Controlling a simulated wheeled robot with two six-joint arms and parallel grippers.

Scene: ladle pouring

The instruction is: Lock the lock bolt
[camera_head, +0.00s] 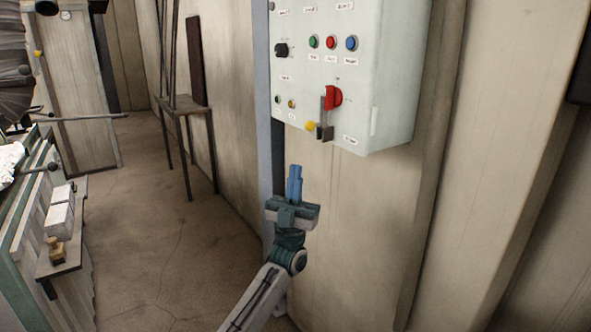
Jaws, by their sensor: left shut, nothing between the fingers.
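A pale green control box (395,80) hangs on the wall at the upper middle. On its front a red rotary switch (333,97) has a dark grey upright bar with a small block at its lower end, which looks like the lock bolt (325,132). A yellow knob (310,126) sits just left of the block. Whether the bolt is engaged is too small to tell. My left gripper (295,168) is below and a little left of the bolt, with its blue fingers pointing up. It is shut and empty, apart from the box. My right gripper is out of view.
The box also carries a black selector (281,50) and green, red and blue buttons. A narrow stand (190,107) is against the wall further back. A bench with a shelf (66,266) is at left. The floor between is clear.

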